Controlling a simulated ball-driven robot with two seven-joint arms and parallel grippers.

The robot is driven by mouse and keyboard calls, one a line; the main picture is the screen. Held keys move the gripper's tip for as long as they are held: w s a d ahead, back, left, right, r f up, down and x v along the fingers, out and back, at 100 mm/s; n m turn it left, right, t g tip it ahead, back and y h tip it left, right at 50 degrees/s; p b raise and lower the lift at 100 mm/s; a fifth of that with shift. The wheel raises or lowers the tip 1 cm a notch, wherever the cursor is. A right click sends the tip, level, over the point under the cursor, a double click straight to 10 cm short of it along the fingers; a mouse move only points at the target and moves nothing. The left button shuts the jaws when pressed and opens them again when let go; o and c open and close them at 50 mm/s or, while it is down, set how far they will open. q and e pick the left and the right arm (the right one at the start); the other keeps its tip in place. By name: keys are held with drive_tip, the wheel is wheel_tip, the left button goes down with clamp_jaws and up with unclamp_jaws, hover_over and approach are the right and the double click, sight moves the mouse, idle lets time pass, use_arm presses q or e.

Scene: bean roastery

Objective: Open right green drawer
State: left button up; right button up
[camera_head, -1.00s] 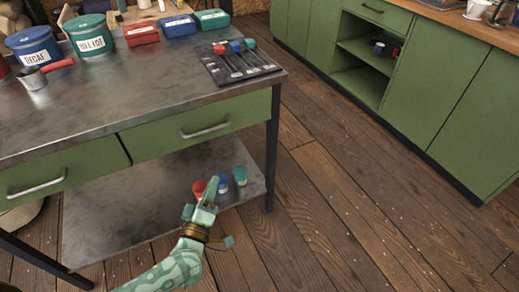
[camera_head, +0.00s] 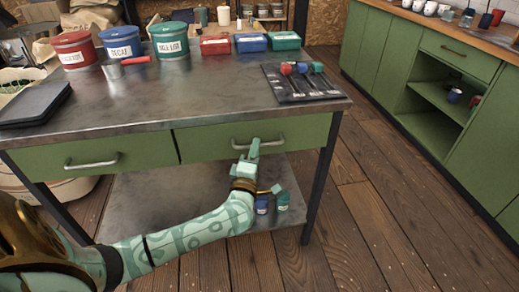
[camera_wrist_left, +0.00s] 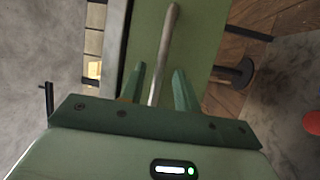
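The right green drawer (camera_head: 205,145) is under the metal worktop, and its front looks flush with the table. Its metal bar handle (camera_head: 275,139) runs across the front. My left gripper (camera_head: 252,147) is in front of the drawer at the handle and hides part of it. In the left wrist view the handle (camera_wrist_left: 166,50) passes between the two fingers of my left gripper (camera_wrist_left: 160,82), with a gap on each side. The fingers are open, and I cannot tell whether either touches the bar. The drawer front (camera_wrist_left: 205,30) fills the upper middle there. My right gripper is not in view.
The left green drawer (camera_head: 130,150) is beside it. The worktop (camera_head: 200,95) carries labelled tins, small boxes and a black mat (camera_head: 283,90) with scoops. Lidded jars (camera_head: 283,200) stand on the lower shelf behind my arm. The floor to the right is clear.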

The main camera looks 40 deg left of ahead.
use_arm(q)
drive_tip(key=shift+x, duration=1.25)
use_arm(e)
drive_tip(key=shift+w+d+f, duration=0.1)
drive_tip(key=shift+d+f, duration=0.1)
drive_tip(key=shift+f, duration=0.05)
